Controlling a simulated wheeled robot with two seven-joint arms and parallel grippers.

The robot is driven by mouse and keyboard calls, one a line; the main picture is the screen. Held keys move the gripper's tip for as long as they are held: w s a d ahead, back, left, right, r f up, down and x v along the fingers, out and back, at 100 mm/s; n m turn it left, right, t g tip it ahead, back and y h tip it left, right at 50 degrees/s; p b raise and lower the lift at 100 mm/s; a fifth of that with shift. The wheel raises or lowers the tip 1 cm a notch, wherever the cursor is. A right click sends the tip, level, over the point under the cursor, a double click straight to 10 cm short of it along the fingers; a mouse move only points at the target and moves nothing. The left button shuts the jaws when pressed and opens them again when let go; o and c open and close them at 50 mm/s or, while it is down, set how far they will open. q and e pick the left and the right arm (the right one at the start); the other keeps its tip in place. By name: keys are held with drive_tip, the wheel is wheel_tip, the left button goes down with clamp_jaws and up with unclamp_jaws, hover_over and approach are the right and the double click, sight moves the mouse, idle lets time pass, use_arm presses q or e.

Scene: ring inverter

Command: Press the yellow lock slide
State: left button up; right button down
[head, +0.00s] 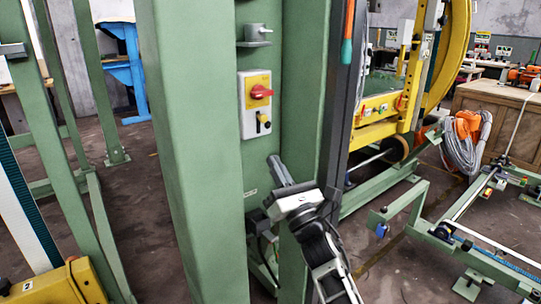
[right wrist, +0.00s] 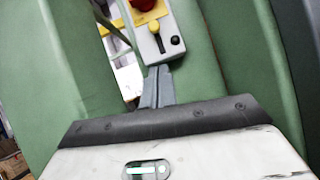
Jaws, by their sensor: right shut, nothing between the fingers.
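A grey switch box (head: 254,104) is fixed to the recessed face of a green column. It carries a red rotary knob (head: 261,92) on a yellow plate, with the small yellow lock slide (head: 260,117) and a black knob below. In the right wrist view the yellow slide (right wrist: 156,38) shows left of the black knob (right wrist: 175,40). My right gripper (head: 275,160) is shut and empty, below the box and slightly to its right. In the right wrist view its fingertips (right wrist: 158,70) point at the box's lower edge; whether they touch is unclear. My left gripper is not in view.
Green column walls (head: 188,150) flank the recess on both sides. A small grey bracket (head: 257,35) with a cylinder sits above the box. A yellow-framed machine (head: 385,105) and a coiled hose (head: 465,145) stand at right. The recess in front of the box is clear.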

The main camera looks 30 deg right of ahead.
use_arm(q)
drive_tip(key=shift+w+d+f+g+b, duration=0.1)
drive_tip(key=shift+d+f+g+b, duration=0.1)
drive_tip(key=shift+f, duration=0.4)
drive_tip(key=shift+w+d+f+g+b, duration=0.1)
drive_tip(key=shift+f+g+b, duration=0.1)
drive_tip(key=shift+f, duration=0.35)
use_arm(e)
drive_tip(key=v, duration=0.6)
use_arm(q)
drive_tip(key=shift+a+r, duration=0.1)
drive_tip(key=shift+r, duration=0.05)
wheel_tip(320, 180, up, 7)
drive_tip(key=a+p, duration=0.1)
drive_tip(key=p, duration=1)
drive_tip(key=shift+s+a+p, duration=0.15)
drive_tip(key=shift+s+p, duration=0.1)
drive_tip(key=shift+p, duration=0.15)
use_arm(e)
drive_tip(key=s+a+f+m+g+y, duration=0.2)
drive_tip(key=s+a+f+m+g, duration=0.5)
drive_tip(key=m, duration=0.8)
drive_tip(key=s+a+f+m+g+y, duration=0.2)
drive_tip(key=s+a+f+m+g, duration=0.4)
drive_tip(key=s+a+m, duration=0.4)
drive_tip(key=a+f+m, duration=0.1)
drive_tip(key=a+m, duration=0.1)
drive_tip(key=m, duration=0.4)
drive_tip(key=shift+s+g+y, duration=0.2)
drive_tip(key=shift+g+y, duration=0.2)
